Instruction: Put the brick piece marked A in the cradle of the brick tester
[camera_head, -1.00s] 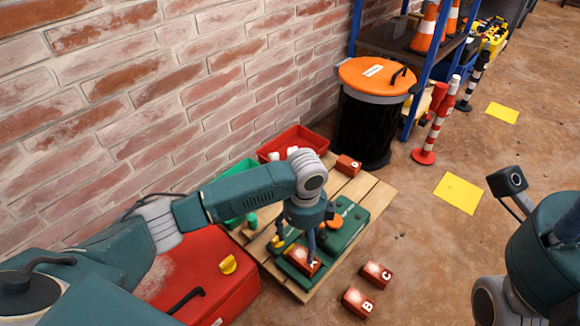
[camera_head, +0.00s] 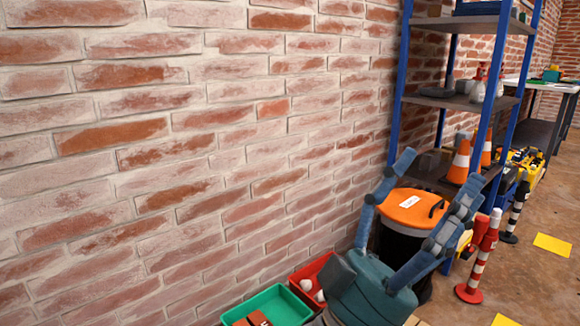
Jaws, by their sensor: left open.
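My left gripper (camera_head: 437,176) is large in the head view, raised in front of the black bin. Its two blue-grey fingers point up and stand wide apart, with nothing between them. The brick piece marked A and the cradle of the brick tester cannot be made out in this view. My right gripper is out of view.
A green tray (camera_head: 284,299) and a red tray (camera_head: 301,274) with white items lie by the brick wall. Behind my gripper stand a bin with an orange lid (camera_head: 408,203) and a blue-framed shelf (camera_head: 455,101). Striped posts (camera_head: 480,262) and traffic cones (camera_head: 460,161) are at right.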

